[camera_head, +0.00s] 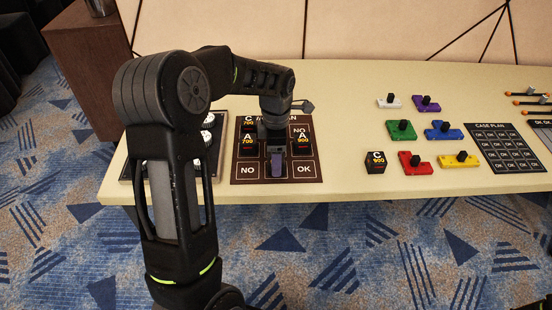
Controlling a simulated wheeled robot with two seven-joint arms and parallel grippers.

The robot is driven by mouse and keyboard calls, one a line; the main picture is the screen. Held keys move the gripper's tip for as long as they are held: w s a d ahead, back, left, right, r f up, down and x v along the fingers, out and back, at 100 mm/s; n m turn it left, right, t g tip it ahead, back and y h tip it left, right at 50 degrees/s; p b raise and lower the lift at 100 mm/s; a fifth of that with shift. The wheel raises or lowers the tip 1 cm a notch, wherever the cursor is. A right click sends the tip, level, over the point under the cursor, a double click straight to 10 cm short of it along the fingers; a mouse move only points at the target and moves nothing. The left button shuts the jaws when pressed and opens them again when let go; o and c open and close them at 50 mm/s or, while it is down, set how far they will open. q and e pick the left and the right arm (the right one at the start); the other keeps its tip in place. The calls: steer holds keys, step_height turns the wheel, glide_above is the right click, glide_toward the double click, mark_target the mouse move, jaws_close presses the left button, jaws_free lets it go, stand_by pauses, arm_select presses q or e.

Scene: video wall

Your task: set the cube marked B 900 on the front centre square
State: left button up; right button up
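The dark board (240,178) lies on the table, with printed squares; NO is at its front left and OK at its front right. My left gripper (277,163) hangs over the front centre square, which it mostly covers. A greyish purple surface shows at the gripper, and I cannot tell whether it is part of the gripper or something held. No cube marked B 900 can be read. A black cube marked C 900 (376,162) stands right of the board. Black areas marked C 700, A 700 and A 900 show around the gripper. My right gripper is not in view.
Coloured blocks with black knobs, such as the green block (401,130) and red block (415,163), stand right of the board. A second dark case plan sheet (494,147) lies beyond them. A dark tray (127,170) with white round items is partly behind my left arm.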

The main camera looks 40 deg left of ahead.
arm_select(q)
step_height(320, 180, up, 11)
stand_by(0.3)
